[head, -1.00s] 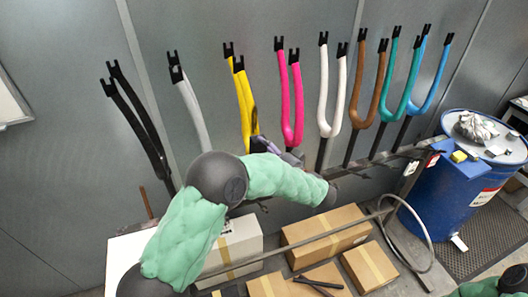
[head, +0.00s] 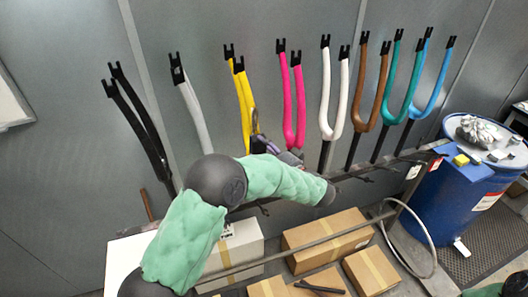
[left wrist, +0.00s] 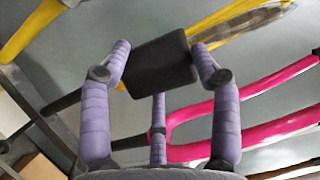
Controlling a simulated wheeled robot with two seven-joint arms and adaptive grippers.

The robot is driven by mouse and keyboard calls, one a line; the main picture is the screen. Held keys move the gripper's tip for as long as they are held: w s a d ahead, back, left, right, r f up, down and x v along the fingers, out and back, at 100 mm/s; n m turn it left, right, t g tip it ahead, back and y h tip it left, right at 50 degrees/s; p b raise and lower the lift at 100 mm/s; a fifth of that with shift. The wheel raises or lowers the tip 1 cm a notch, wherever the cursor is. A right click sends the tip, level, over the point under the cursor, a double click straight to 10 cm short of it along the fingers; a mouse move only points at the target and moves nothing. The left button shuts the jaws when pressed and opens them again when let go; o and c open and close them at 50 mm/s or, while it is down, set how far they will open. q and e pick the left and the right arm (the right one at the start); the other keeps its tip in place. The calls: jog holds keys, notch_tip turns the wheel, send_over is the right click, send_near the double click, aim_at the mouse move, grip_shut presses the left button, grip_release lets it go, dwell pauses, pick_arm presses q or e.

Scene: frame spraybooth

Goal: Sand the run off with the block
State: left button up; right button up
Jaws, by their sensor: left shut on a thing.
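The yellow fork (head: 243,98) hangs with its legs upward in the row on the grey booth wall. A long grey-brown streak (left wrist: 262,22) lies along one of its legs in the left wrist view; it looks like the run, but I cannot tell its height. My left gripper (head: 268,143) is just beside the lower part of this fork. In the left wrist view its purple fingers (left wrist: 160,62) are shut on a dark block (left wrist: 162,63). The block overlaps the yellow leg near the streak; I cannot tell whether they touch. My right gripper is out of view.
The pink fork (head: 293,100) is close on the right of my left gripper. Several other coloured forks hang along the rail. Cardboard boxes (head: 326,238) stand below.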

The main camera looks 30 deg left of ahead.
aim_at(254, 113)
pick_arm(q)
jog(key=shift+w+a+b, duration=0.3)
jog(key=shift+w+a, duration=0.15)
jog(key=shift+a, duration=0.1)
dwell(0.4)
jog(key=shift+r, duration=1.85)
jog(key=r, duration=0.7)
jog(key=a+r+p, duration=0.1)
jog(key=r, duration=0.2)
jog(key=shift+w+r, duration=0.35)
notch_tip(254, 113, down, 4)
jog(key=b, duration=0.3)
jog(key=shift+r, duration=0.15)
jog(key=shift+s+d+f+b, duration=0.1)
jog(key=shift+d+f+b, duration=0.1)
jog(key=shift+f+b, duration=2.65)
jog(key=shift+s+d+f+b, duration=0.1)
jog(key=shift+d+f+b, duration=0.05)
jog(key=shift+f+b, duration=2.7)
jog(key=shift+r, duration=0.2)
